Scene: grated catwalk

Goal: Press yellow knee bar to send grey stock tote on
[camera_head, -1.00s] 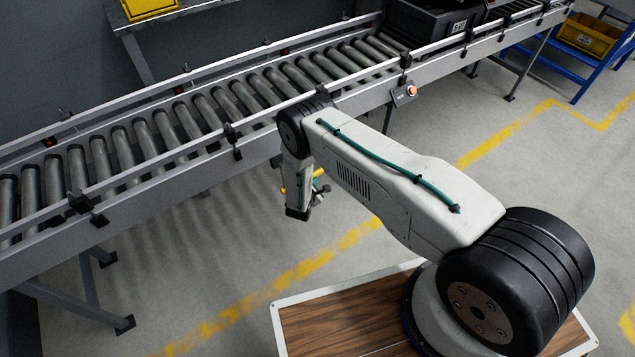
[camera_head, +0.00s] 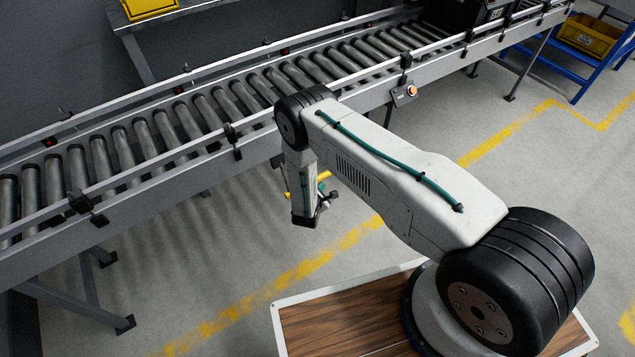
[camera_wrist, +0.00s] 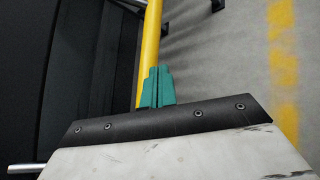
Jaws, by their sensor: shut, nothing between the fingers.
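The yellow knee bar (camera_head: 292,195) shows in the head view as short stretches beside my forearm, below the conveyor's near side; my arm hides the rest. In the wrist view the yellow bar (camera_wrist: 151,45) runs from the top edge down to my gripper (camera_wrist: 158,72). Its green fingers are shut and empty, overlapping the bar's near end in the picture; I cannot tell whether they touch it. In the head view my arm mostly hides the gripper. The stock tote (camera_head: 462,14), dark grey to black with a white label, is on the rollers at the top right, partly cut off.
The roller conveyor (camera_head: 215,150) runs from lower left to upper right, with rails along both sides. A small box with an orange button (camera_head: 411,91) hangs on its near side. A blue rack with a yellow bin (camera_head: 588,38) stands at far right. The marked floor right of the conveyor is clear.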

